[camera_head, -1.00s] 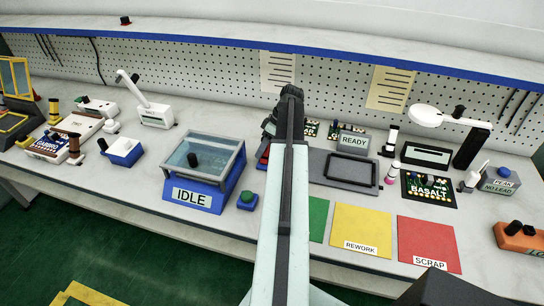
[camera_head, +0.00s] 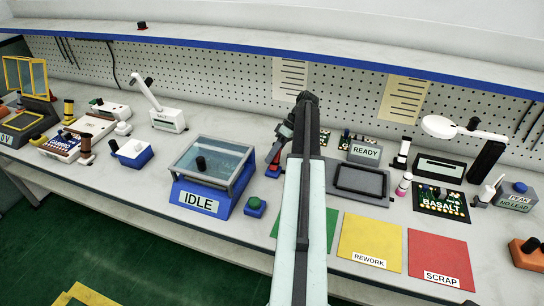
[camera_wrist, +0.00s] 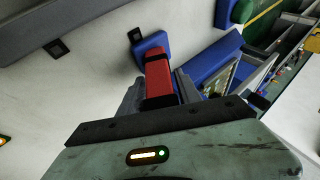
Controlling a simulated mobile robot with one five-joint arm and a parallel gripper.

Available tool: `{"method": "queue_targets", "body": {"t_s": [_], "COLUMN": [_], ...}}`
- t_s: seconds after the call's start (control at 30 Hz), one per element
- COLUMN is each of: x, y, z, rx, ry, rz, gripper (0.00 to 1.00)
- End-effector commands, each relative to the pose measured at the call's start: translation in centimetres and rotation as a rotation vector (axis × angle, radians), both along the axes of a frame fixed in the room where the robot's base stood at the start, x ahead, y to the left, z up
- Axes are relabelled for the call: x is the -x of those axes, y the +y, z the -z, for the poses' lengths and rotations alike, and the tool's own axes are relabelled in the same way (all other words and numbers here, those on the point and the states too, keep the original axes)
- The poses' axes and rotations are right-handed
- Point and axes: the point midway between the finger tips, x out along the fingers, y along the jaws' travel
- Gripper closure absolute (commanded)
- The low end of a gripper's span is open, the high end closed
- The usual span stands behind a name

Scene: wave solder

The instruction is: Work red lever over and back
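The red lever (camera_wrist: 159,76) stands in the middle of the wrist view, rising from a blue block (camera_wrist: 150,45) on the pale bench. The grey fingers of my gripper (camera_wrist: 160,88) lie along both sides of the lever, with no clear gap, so the gripper looks shut on it. The dark gripper edge hides the lever's near end. In the head view the red lever (camera_head: 274,159) shows as a small piece left of my raised arm, between the IDLE machine and the READY sign. My gripper (camera_head: 281,143) is partly hidden behind the arm there.
The blue IDLE machine (camera_head: 176,194) with a clear lid stands left of the lever, with a green button (camera_head: 254,204) beside it. A grey tray (camera_head: 360,196) and the READY sign (camera_head: 365,151) are to the right. Yellow REWORK (camera_head: 370,236) and red SCRAP (camera_head: 436,252) mats lie in front.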

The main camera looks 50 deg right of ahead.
Motion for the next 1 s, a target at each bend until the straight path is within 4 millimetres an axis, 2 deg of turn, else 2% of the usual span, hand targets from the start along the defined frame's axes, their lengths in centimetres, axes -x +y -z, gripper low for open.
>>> {"method": "queue_targets", "body": {"t_s": [0.37, 0.47, 0.7, 0.8, 1.0], "x": [-0.1, 0.0, 0.8, 1.1, 1.3], "y": [0.0, -0.5, -3.2, -4.1, -4.4], "z": [-0.3, -1.2, -5.2, -6.3, -6.2], "rx": [0.000, 0.001, 0.000, 0.000, 0.000], "ry": [0.000, 0.000, 0.001, 0.000, 0.000], "rz": [-0.004, -0.003, -0.003, -0.004, -0.004], "gripper": [0.51, 0.51, 0.51, 0.51, 0.51]}}
